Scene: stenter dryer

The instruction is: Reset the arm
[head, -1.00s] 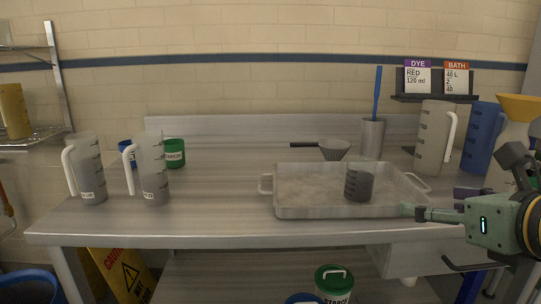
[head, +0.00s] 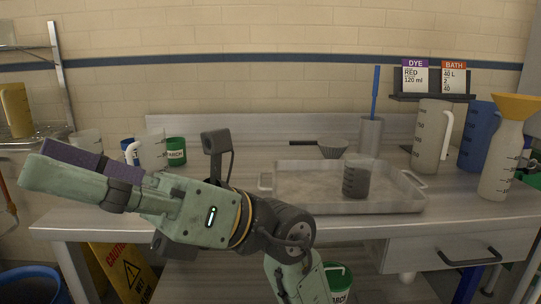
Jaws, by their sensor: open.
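My arm reaches in from the bottom, in front of the metal table (head: 330,232), and bends to the left. My gripper (head: 60,168) is at the left, in front of the table's left part. It is open, with nothing seen in it, and its fingers point left.
A shallow metal tray (head: 400,204) holds a grey beaker (head: 356,178). A green starch tin (head: 176,150) is at back left.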

